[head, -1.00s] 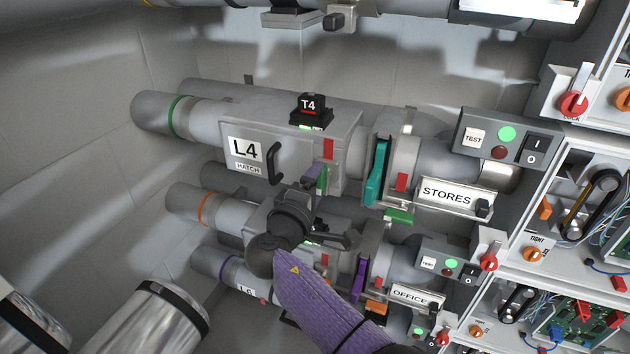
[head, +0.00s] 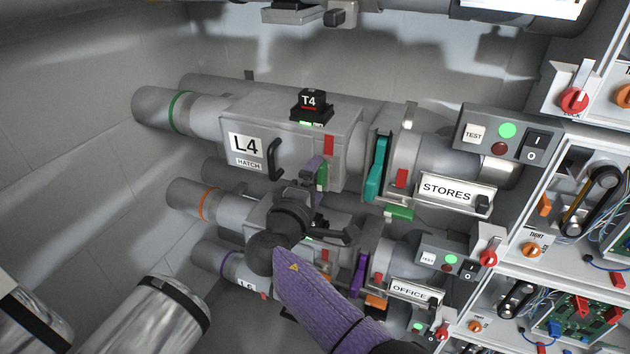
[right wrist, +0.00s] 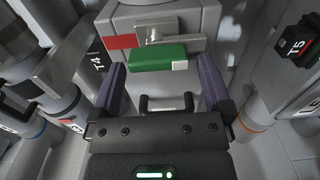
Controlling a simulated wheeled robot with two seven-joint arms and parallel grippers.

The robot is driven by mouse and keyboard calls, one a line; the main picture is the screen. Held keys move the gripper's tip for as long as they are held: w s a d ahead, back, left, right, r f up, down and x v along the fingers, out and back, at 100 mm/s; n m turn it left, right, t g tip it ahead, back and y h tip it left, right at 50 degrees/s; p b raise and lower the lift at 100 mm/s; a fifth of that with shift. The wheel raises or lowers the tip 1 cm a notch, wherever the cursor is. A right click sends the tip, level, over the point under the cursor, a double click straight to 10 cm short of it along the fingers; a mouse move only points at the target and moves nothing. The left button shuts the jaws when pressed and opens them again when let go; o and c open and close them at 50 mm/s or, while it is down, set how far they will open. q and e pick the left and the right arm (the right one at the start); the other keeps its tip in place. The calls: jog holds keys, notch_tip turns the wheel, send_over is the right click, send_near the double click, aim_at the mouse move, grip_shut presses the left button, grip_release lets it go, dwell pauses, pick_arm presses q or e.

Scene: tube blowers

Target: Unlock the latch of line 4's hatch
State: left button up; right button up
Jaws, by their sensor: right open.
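Line 4's hatch (head: 247,146) is the grey box marked L4, with a dark bar handle (head: 274,158). On its right part are a red patch (head: 328,145) and a green latch piece (head: 322,178), partly hidden by my gripper. In the right wrist view the green piece (right wrist: 158,57) lies beside a metal latch part (right wrist: 155,33) and the red patch (right wrist: 122,42). My right gripper (head: 312,170) is open in front of the latch. In the right wrist view its purple fingers (right wrist: 164,82) are spread to either side, with nothing held. My left gripper is not in view.
The T4 unit (head: 311,104) sits on top of the hatch box. A teal gate (head: 377,168) and the STORES sign (head: 447,188) are to its right. Line 5's pipe lies close below, partly behind my right arm. T5 (right wrist: 297,48) shows in the wrist view.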

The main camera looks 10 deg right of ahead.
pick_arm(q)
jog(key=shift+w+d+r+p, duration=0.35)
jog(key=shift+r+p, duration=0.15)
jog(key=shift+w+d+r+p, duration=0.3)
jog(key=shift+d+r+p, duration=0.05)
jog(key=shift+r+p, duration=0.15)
pick_arm(e)
jog(key=v, duration=0.9)
jog(key=shift+s+a, duration=0.25)
jog(key=shift+s, duration=0.05)
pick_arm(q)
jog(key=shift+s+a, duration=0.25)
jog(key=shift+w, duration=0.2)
pick_arm(e)
jog(key=shift+c, duration=0.3)
